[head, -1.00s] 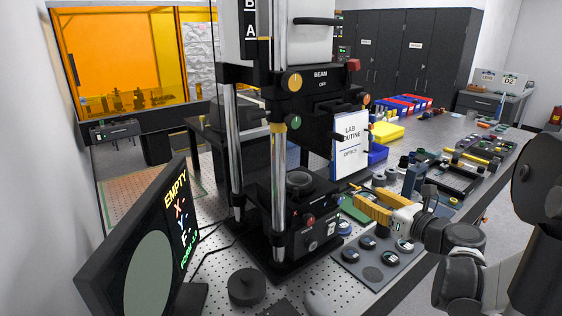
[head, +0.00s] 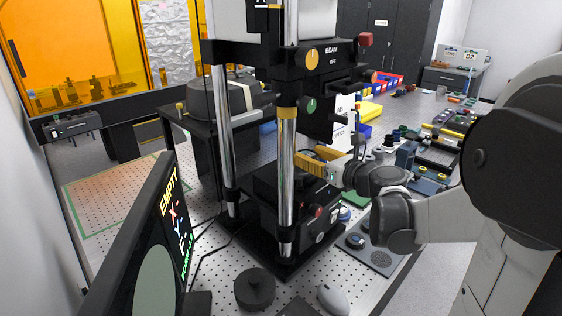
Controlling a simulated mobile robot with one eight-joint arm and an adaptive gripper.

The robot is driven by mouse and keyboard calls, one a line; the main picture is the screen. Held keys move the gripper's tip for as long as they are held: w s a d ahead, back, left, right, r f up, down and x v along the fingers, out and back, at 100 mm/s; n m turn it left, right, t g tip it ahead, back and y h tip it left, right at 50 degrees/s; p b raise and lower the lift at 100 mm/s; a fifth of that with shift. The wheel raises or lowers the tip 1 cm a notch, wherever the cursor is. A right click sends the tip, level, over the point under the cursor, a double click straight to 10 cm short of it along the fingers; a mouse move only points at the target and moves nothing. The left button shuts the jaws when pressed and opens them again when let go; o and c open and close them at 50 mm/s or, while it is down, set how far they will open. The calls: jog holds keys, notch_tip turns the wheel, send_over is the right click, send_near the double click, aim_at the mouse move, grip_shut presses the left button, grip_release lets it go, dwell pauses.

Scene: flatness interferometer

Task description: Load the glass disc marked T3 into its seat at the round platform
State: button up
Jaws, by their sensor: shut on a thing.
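My gripper (head: 309,161), with yellow fingers, reaches in from the right beside the front chrome post of the interferometer (head: 287,155). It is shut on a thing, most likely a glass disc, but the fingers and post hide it. No T3 mark can be read. The round platform is hidden behind the post and gripper; its black stage body (head: 265,195) shows below. My gripper is just above this stage; I cannot tell whether the held thing touches the seat. A grey tray (head: 383,259) with round discs lies to the right, partly hidden by my arm.
A tilted monitor (head: 125,225) reading EMPTY stands at front left. A black round knob-topped piece (head: 254,289) and a grey mouse (head: 332,298) lie at the front.

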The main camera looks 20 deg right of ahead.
aim_at(304, 152)
jog(key=x, duration=0.3)
jog(key=shift+w+r, duration=0.2)
jog(key=shift+w, duration=0.05)
jog(key=shift+f+b, duration=1)
jog(key=shift+f, duration=0.65)
jog(key=shift+f, duration=0.1)
jog(key=shift+f, duration=0.15)
jog(key=o, duration=1.1)
